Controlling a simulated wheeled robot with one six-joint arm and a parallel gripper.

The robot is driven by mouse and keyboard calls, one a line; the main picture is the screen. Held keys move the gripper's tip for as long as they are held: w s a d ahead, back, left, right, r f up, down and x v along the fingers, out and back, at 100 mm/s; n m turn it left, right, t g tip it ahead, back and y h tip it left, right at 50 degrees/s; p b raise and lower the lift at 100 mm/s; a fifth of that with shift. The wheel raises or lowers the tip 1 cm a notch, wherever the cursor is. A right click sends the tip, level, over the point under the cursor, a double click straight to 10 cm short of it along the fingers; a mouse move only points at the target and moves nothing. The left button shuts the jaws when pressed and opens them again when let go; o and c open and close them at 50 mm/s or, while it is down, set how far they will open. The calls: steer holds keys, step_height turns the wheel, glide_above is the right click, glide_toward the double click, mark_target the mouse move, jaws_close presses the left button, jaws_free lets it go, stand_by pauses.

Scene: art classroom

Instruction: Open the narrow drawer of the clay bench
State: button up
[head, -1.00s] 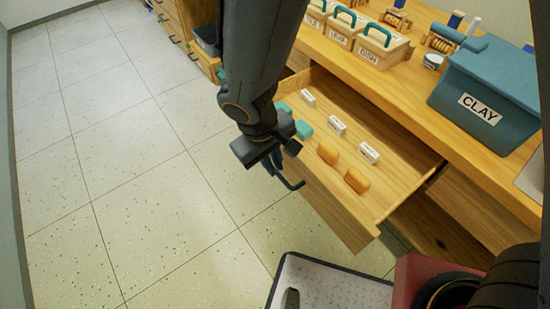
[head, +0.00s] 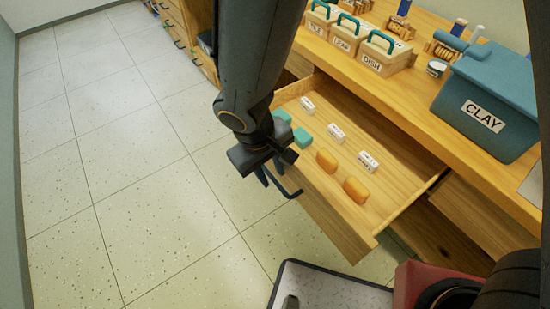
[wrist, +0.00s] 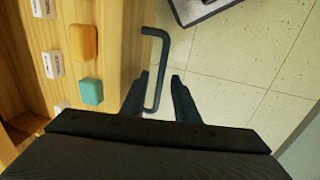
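A wooden drawer (head: 407,203) of the clay bench (head: 400,95) stands pulled well out, its inside open to view. It holds white labelled blocks, orange blocks (head: 356,190) and teal blocks (head: 302,138). I cannot tell from its width alone whether it is the narrow one. Its dark bar handle (wrist: 163,60) sits on the drawer front. My gripper (head: 274,180) is at the handle; in the wrist view its two fingers (wrist: 158,97) are spread, one on each side of the bar, with gaps showing. The gripper is open.
A teal CLAY bin (head: 485,100) and labelled boxes with teal handles (head: 372,55) stand on the benchtop. A dark-rimmed tray (head: 330,285) is at the bottom. Tiled floor (head: 130,170) left of the drawer is clear.

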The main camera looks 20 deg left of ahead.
step_height(320, 180, up, 8)
steer(key=s, duration=0.1)
steer(key=shift+a+f+p, duration=0.15)
steer(key=shift+a+p, duration=0.25)
steer(key=shift+p, duration=0.05)
steer(key=w+d+r+m+g+p, duration=0.1)
steer(key=w+d+r+m, duration=0.15)
steer(key=d, duration=0.45)
steer(key=w+d+r+m+p, duration=0.1)
steer(key=w+d+r+m, duration=0.2)
steer(key=d, duration=0.5)
steer(key=d+r+m+p, duration=0.1)
steer(key=d+r+m, duration=0.1)
steer(key=d, duration=0.7)
steer(key=s+d+r+m+y+p, duration=0.1)
steer(key=d+r+m, duration=0.1)
steer(key=d, duration=0.7)
steer(key=shift+s+d+r+m+g+p, duration=0.2)
steer(key=shift+r+m+g+p, duration=0.15)
steer(key=shift+m, duration=0.3)
steer(key=shift+a, duration=0.15)
